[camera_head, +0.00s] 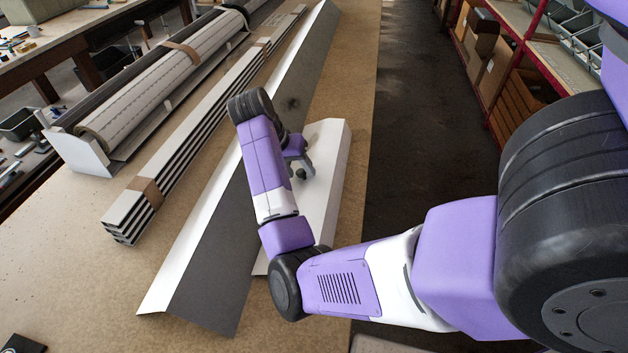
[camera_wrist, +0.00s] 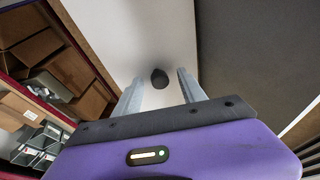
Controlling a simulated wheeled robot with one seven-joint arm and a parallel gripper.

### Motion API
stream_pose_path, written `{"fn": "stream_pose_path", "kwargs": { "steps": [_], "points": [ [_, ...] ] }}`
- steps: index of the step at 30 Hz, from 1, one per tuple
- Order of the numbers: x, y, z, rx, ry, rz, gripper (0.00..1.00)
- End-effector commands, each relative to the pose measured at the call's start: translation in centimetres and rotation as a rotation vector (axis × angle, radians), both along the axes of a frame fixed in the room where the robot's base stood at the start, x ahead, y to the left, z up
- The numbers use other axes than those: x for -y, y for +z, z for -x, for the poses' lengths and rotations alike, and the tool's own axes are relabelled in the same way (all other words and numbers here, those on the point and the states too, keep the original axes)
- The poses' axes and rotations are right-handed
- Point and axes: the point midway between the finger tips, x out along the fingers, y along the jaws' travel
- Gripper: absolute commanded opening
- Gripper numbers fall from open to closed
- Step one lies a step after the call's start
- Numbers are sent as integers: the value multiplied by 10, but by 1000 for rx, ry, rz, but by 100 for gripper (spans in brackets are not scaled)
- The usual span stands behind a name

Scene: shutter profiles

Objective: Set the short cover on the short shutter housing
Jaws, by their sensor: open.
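The short cover (camera_head: 331,150) is a pale folded sheet lying along the right side of the workbench. A dark round knob (camera_wrist: 160,78) stands on its pale face in the wrist view. My gripper (camera_head: 303,172) is over the cover. Its two fingers (camera_wrist: 160,92) are apart, with the knob showing between and just beyond them; I cannot tell the remaining gap. At the left, an open shutter housing (camera_head: 88,155) with a pale end plate holds a strapped slatted roll (camera_head: 150,92). My arm hides part of the cover. Another housing is partly visible behind; I cannot tell their lengths.
A longer grey folded profile (camera_head: 215,285) lies between the short cover and a strapped stack of pale profiles (camera_head: 125,215). The bench's front left is mostly clear. Red-framed shelves with boxes (camera_head: 480,45) stand across a dark floor at right.

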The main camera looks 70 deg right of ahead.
Motion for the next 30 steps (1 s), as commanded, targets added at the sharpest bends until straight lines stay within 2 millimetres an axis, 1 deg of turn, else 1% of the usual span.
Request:
{"fn": "stream_pose_path", "kwargs": {
  "steps": [6,7,11,12,14,15,26,30],
  "points": [
    [0,-2,0,1,0,0,48],
    [0,-2,0,1,0,0,46],
    [0,-1,0,1,0,0,21],
    [0,-1,0,1,0,0,13],
    [0,-1,0,1,0,0,1],
    [0,-1,0,1,0,0,0],
    [1,0,0,1,1,1,0],
    [1,4,0,2,0,2,0]
  ]
}}
